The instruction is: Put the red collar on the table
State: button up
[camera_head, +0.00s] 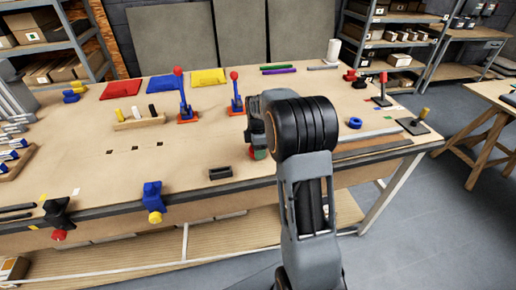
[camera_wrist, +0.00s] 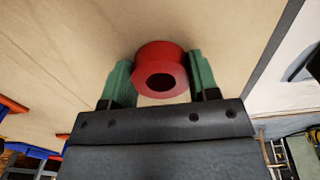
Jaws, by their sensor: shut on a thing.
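The red collar (camera_wrist: 161,55) is a short, thick ring with a round hole facing the wrist camera. My gripper (camera_wrist: 160,66) is shut on it, with one green finger on each side. In the head view my gripper (camera_head: 258,153) is over the wooden table (camera_head: 190,172), right of its middle; my own arm hides most of the gripper, and only a little red shows there. I cannot tell whether the collar touches the table top.
A black block (camera_head: 220,173) lies left of my gripper near the front edge. A blue ring (camera_head: 355,123) lies to the right, by grey strips (camera_head: 372,143). Upright posts with red knobs (camera_head: 236,94) stand behind. The table's middle left is mostly bare.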

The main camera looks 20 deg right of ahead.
jog(key=o, duration=0.7)
jog(key=shift+f, duration=0.2)
jog(key=o, duration=0.4)
jog(key=shift+o, duration=0.2)
jog(key=shift+r, duration=0.15)
notch_tip(320, 180, up, 12)
jog(key=s+a+m+t, duration=0.1)
jog(key=s+a+m, duration=0.2)
jog(key=s+m, duration=0.2)
jog(key=s+a+f+m+t, duration=0.1)
jog(key=s+a+m, duration=0.3)
jog(key=s, duration=0.5)
jog(key=s+a+f+m+t, duration=0.1)
jog(key=s+a+m+t, duration=0.1)
jog(key=s+a+m, duration=0.2)
jog(key=s+m, duration=0.2)
jog(key=s, duration=0.2)
jog(key=shift+f+m, duration=0.15)
jog(key=shift+m, duration=0.25)
